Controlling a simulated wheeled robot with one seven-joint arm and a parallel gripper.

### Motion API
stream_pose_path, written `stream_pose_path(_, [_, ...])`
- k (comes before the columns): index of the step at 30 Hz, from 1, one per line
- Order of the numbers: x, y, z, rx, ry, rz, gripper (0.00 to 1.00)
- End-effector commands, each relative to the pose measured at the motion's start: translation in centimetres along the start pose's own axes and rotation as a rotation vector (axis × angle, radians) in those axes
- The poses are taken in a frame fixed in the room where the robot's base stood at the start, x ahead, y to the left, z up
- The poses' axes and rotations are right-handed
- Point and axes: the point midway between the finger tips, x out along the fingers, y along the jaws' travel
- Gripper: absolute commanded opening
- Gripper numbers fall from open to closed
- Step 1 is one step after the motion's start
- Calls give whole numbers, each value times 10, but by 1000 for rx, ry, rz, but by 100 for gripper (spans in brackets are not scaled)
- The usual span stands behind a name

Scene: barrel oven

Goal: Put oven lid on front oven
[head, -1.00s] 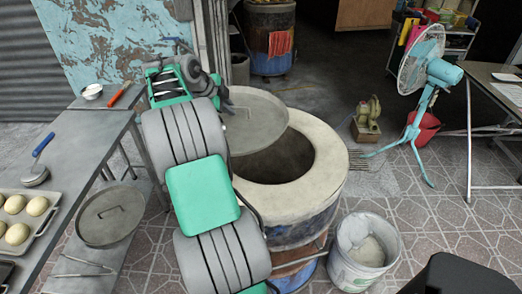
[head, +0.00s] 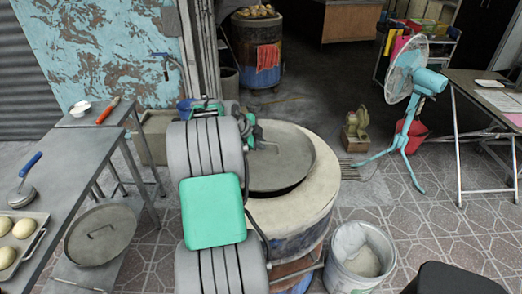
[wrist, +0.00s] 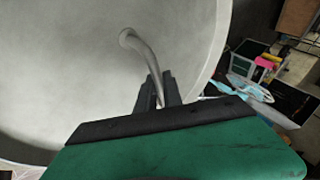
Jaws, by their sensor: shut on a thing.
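The front oven (head: 318,205) is a barrel with a thick pale rim, just right of my arm in the head view. A round grey oven lid (head: 285,165) lies over most of its mouth, and a dark gap shows along the near edge. I cannot tell whether the lid touches the rim. My gripper (wrist: 157,88) is shut on the lid's curved handle (wrist: 145,55) in the wrist view. In the head view my arm hides the lid's left part and most of my gripper.
A second round lid (head: 100,235) lies low at the left. A table (head: 75,165) with a tray of dough (head: 22,245) stands beside it. A white bucket (head: 360,255) stands by the oven's front right. A fan (head: 410,90) and a second barrel oven (head: 257,45) stand farther back.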

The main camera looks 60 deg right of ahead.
Motion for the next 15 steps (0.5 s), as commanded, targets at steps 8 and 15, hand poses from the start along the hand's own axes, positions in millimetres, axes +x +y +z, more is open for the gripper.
stream_pose_path(8, [26, 16, 8, 1, 0, -3, 0])
stream_pose_path(15, [28, 19, 9, -1, 0, 2, 12])
